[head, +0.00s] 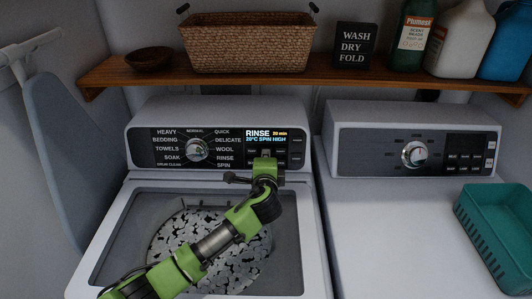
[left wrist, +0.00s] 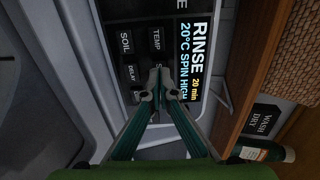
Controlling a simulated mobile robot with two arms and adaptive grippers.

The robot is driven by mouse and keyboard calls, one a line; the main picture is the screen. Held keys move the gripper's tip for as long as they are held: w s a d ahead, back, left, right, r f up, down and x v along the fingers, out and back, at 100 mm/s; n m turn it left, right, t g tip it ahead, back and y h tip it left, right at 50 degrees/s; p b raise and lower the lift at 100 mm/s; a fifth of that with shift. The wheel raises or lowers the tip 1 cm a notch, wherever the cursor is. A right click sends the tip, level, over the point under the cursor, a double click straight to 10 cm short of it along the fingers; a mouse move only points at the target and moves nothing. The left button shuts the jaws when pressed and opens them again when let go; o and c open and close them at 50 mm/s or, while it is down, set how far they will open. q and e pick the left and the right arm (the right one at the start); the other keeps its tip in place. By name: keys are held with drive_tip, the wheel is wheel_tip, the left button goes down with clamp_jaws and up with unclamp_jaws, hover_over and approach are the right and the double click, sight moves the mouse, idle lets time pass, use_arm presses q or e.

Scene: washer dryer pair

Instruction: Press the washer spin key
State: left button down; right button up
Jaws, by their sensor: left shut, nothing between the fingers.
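The washer (head: 128,200) stands at the left with a dark control panel (head: 170,142). In the left wrist view the TEMP key (left wrist: 155,40), SOIL key (left wrist: 125,42) and DELAY key (left wrist: 132,74) show beside the display (left wrist: 195,60). My left gripper (head: 265,162) is shut and empty, its tips in front of the keys just past TEMP; they also show in the left wrist view (left wrist: 161,80). The tips cover the key there, so the spin label is not readable. I cannot tell whether they touch.
The washer dial (head: 197,149) is left of the gripper. A dryer (head: 410,230) stands at the right with a teal basket (head: 490,235) on it. A wooden shelf (head: 300,82) with a wicker basket (head: 248,42) and bottles hangs above. An ironing board (head: 55,150) leans at the left.

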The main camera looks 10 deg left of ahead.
use_arm(q)
drive_tip(key=shift+w+a+f, duration=0.1)
drive_tip(key=shift+w+f, duration=0.05)
drive_tip(key=shift+w, duration=0.35)
